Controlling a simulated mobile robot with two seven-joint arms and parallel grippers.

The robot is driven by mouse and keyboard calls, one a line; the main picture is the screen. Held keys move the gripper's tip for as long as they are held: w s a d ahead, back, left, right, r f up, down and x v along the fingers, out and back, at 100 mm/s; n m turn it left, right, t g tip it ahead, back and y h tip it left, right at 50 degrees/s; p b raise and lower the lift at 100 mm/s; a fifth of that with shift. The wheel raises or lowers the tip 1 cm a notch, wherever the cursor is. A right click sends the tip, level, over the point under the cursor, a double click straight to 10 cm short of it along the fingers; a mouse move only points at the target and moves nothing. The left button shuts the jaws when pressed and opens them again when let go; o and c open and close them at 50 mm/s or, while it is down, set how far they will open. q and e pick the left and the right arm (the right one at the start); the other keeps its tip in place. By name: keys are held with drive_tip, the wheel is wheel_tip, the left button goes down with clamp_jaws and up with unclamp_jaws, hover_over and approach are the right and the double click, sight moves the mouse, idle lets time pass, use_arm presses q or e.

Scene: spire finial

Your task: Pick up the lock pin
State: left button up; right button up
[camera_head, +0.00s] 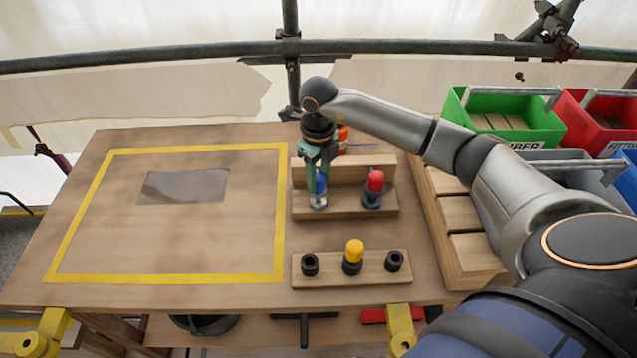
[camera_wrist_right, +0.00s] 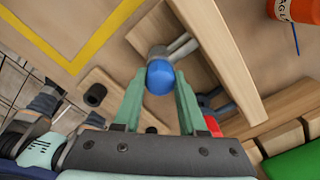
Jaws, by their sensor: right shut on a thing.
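My right gripper (camera_head: 318,178) points down over the wooden stepped stand (camera_head: 345,210) in the head view. Its green fingers are shut on a blue-topped pin (camera_head: 321,186) with a silvery lower part. In the right wrist view the blue head (camera_wrist_right: 160,77) sits between the fingertips, with grey metal behind it. The pin's lower end is at the stand; I cannot tell whether it is clear of it. A red-topped piece (camera_head: 375,182) stands to the right on the same stand. My left gripper is not in view.
A front wooden block (camera_head: 325,277) holds a yellow-topped piece (camera_head: 354,251) between two black sockets. An orange container (camera_head: 343,138) stands behind the stand. A wooden tray (camera_head: 440,240) and green (camera_head: 535,130) and red bins (camera_head: 600,135) lie right. The yellow-taped area (camera_head: 150,240) is mostly clear, with a grey plate (camera_head: 185,187).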

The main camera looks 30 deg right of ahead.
clamp_jaws()
drive_tip(key=shift+r, duration=0.1)
